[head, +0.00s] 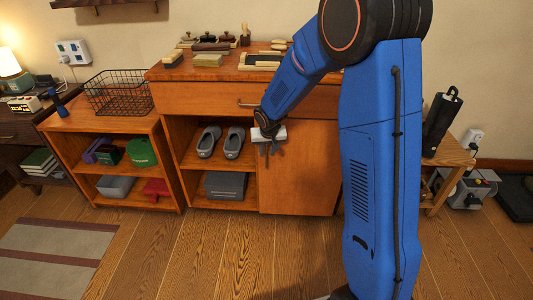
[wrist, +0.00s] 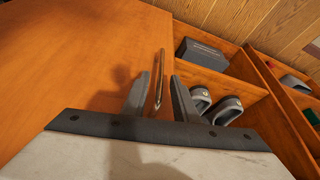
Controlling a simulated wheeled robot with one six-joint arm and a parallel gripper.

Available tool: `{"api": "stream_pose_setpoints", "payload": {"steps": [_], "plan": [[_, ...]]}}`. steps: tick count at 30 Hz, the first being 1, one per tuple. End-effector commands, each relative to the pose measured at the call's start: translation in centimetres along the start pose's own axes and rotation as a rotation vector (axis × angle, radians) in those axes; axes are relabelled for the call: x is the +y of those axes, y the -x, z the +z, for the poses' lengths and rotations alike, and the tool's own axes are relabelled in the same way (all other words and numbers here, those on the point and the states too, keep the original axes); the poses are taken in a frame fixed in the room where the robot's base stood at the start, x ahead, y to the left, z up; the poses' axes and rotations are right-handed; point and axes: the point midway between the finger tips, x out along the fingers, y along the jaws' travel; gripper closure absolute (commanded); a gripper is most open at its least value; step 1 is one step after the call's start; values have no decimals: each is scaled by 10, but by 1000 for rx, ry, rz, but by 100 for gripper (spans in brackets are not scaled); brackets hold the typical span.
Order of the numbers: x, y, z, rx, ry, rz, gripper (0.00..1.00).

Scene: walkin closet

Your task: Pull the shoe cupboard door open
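The shoe cupboard door (head: 300,180) is a plain orange-brown wooden panel on the right of the cabinet front, and it looks closed. It fills the left of the wrist view (wrist: 75,65). My gripper (head: 266,146) is at the door's upper left area. In the wrist view, a thin metal bar handle (wrist: 160,65) stands between the two dark fingertips of my gripper (wrist: 160,88). The fingers are apart, with a gap visible beside the bar.
Left of the door are open shelves with grey shoes (head: 220,142) and a dark grey box (head: 226,185). A drawer handle (head: 248,104) sits above. Brushes and boxes stand on the cabinet top. A low shelf with a wire basket (head: 118,92) stands left. Floor in front (head: 220,250) is clear.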

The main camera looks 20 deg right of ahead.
Motion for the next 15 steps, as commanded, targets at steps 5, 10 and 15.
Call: {"api": "stream_pose_setpoints", "payload": {"steps": [5, 10, 15], "plan": [[0, -12, 0, 0, 0, -1, 74], [0, -15, 0, 0, 0, -1, 74], [0, -15, 0, 0, 0, -1, 74]]}}
